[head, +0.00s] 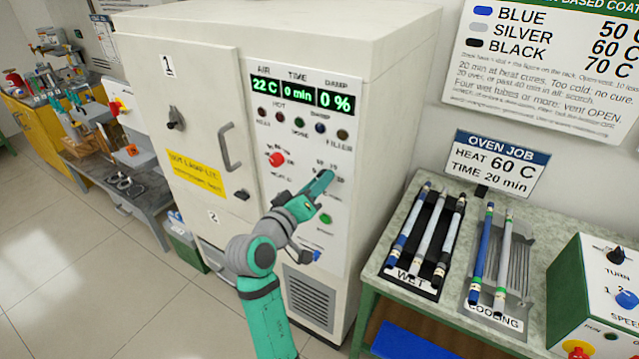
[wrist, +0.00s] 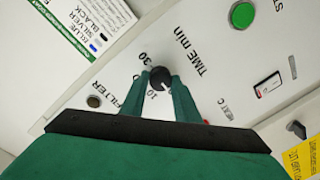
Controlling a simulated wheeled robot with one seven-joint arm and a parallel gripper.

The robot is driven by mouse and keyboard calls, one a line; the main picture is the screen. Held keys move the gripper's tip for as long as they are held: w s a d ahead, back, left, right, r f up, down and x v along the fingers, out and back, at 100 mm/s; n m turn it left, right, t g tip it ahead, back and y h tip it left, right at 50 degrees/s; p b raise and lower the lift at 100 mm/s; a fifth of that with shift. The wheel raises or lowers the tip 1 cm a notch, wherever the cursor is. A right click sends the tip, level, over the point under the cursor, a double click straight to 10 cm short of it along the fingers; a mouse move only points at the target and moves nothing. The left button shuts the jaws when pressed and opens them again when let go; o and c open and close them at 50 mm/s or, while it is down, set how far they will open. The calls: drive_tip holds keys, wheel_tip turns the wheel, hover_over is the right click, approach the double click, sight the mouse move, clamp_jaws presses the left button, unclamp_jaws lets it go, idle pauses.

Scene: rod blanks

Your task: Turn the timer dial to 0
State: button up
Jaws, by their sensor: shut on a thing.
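The timer dial (wrist: 160,76) is a small black knob with a white mark, beside the label "TIME min" in the wrist view. My gripper (wrist: 160,87) has a finger on each side of the knob and is shut on it. The white mark points toward the lower right of the wrist view; my fingers hide part of the scale, with "30" readable. In the head view my gripper (head: 325,178) reaches the oven's panel and covers the dial. The oven display (head: 298,94) reads 22 C, 0 min and 0 %.
A red knob (head: 276,159) sits left of my gripper on the panel, and a green button (head: 326,219) below it. The white oven door (head: 190,120) looks closed. A bench (head: 372,262) to the right holds rods in wet and cooling racks.

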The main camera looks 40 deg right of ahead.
idle(0.6)
drive_tip(key=o, duration=1)
drive_tip(key=shift+o, duration=0.2)
drive_tip(key=shift+a, duration=0.1)
drive_tip(key=v, duration=1)
drive_tip(key=shift+a, duration=0.35)
drive_tip(key=shift+s, duration=0.1)
